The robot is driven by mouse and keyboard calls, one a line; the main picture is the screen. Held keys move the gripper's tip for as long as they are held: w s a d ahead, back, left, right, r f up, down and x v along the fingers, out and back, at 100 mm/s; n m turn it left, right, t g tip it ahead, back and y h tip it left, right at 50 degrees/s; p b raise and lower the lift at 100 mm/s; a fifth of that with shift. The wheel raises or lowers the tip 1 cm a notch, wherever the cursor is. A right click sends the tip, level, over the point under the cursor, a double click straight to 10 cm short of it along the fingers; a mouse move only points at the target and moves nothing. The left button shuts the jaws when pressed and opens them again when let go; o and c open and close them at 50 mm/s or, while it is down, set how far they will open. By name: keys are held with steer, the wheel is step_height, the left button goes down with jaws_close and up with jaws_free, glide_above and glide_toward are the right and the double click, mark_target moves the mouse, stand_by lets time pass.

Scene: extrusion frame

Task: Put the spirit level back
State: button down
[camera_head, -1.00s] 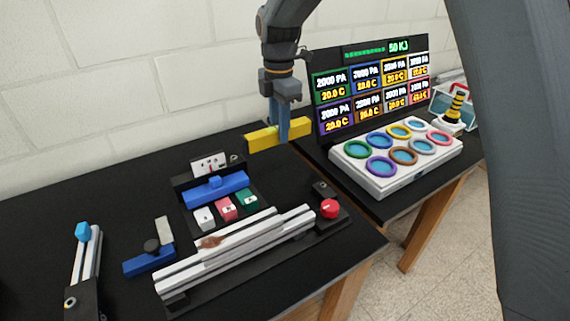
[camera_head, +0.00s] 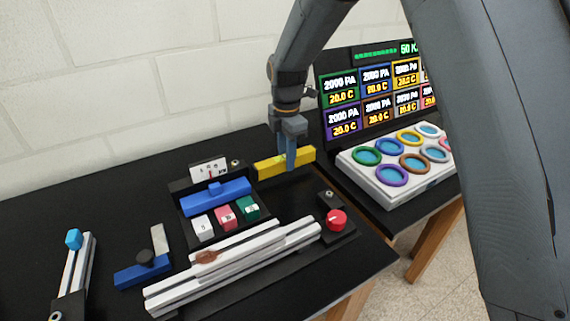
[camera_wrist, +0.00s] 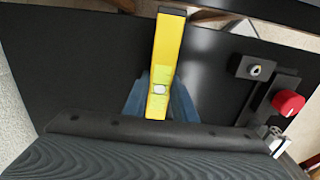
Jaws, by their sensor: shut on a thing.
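The yellow spirit level (camera_head: 270,168) is held level in my gripper (camera_head: 290,160), just above or on the black tabletop at the back of the bench. It lies right of the blue block fixture. The wrist view shows the level (camera_wrist: 167,50) running away from my gripper (camera_wrist: 160,98), with its pale vial between the blue-grey fingers.
White extrusion rails (camera_head: 235,262) lie at the front, with a red knob (camera_head: 336,219) at their right end. White, pink and green blocks (camera_head: 227,215) sit before the blue fixture (camera_head: 216,197). A white tray of coloured rings (camera_head: 385,185) stands to the right.

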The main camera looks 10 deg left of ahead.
steer(key=shift+f+p, duration=0.4)
steer(key=shift+f, duration=1.1)
steer(key=shift+s+f, duration=0.1)
steer(key=shift+f, duration=0.1)
steer(key=c, duration=1.5)
jaws_free()
steer(key=shift+o, duration=0.2)
steer(key=shift+r, duration=0.1)
